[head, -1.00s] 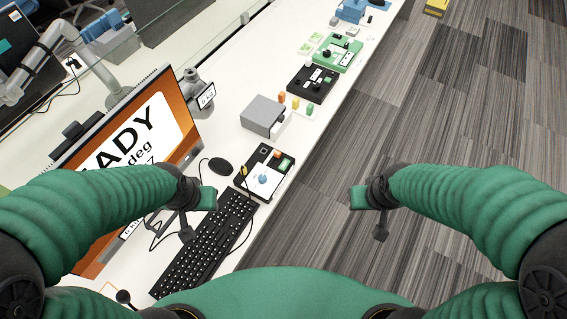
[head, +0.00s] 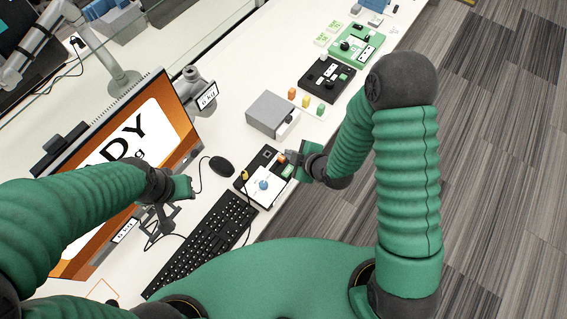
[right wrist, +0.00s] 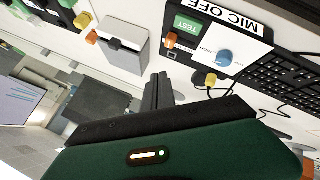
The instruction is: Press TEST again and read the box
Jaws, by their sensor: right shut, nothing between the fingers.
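The black box (head: 244,184) with a white panel lies beside the keyboard. In the right wrist view it carries a green button marked TEST (right wrist: 186,24), an orange block (right wrist: 171,40), a blue knob (right wrist: 223,57) and a label reading MIC OFF (right wrist: 222,12). My right gripper (head: 291,157) is shut and empty at the box's far right corner, near the green button (head: 287,171). In the right wrist view its fingers (right wrist: 158,80) stand apart from TEST. My left gripper (head: 162,218) hangs before the monitor; its jaws are unclear.
The monitor (head: 185,125) shows large letters ending "ADY", partly hidden by my left arm. The keyboard (head: 205,240) and mouse (head: 221,166) lie left of the box. A grey box (head: 270,113) and several coloured blocks stand beyond it. Black (head: 326,80) and green units follow farther along.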

